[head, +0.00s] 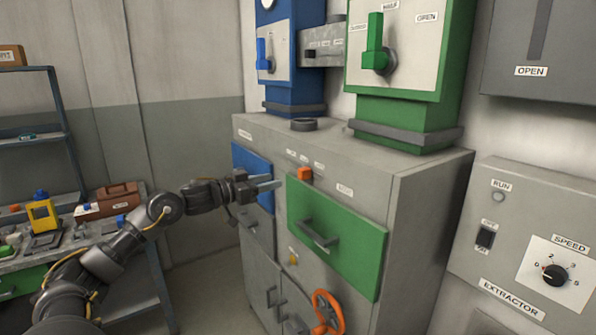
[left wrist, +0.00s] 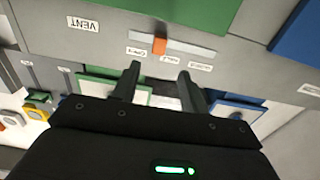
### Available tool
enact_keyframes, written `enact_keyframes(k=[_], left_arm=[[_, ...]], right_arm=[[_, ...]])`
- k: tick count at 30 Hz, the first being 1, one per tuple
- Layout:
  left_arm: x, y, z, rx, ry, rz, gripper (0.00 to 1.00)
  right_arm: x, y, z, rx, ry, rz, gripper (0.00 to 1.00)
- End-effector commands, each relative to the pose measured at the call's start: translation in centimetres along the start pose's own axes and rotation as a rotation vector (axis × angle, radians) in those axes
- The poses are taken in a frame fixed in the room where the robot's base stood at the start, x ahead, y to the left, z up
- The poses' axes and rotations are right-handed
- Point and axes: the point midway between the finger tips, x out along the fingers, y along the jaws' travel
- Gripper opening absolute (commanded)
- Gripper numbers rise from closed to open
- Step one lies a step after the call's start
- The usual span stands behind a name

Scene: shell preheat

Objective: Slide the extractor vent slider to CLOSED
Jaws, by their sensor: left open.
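The orange slider knob (head: 304,173) sits in a short slot above the green drawer on the grey cabinet. In the left wrist view, which is turned upside down, the knob (left wrist: 159,45) stands on a pale track (left wrist: 195,48) beside a VENT label (left wrist: 83,24). Small labels line the track, too small to read surely, so I cannot tell the exact setting. My left gripper (head: 268,182) is open and empty, just left of the knob in the head view. In the left wrist view its fingertips (left wrist: 158,72) point toward the knob, apart from it. My right gripper is out of view.
The green drawer (head: 335,237) with its handle juts below the slider, and a blue panel (head: 252,172) is behind my gripper. An orange wheel (head: 328,312) is lower down. At right are a grey extractor box (head: 510,185) and a slotted panel marked OPEN (head: 505,45).

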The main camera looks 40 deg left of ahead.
Motion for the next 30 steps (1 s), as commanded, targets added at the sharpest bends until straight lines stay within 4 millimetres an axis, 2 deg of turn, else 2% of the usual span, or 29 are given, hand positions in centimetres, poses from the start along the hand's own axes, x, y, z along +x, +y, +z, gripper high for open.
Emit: enact_keyframes(k=[8,21,30], left_arm=[[3.1,0.0,-0.6,-0.001,0.005,-0.001,0.44],[9.2,-0.1,-0.3,-0.001,0.003,-0.003,0.44],[10.2,0.0,0.0,0.002,0.000,-0.002,0.44]], right_arm=[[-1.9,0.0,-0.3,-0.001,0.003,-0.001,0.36],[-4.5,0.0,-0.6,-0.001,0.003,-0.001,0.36],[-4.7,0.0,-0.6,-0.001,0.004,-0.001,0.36]])
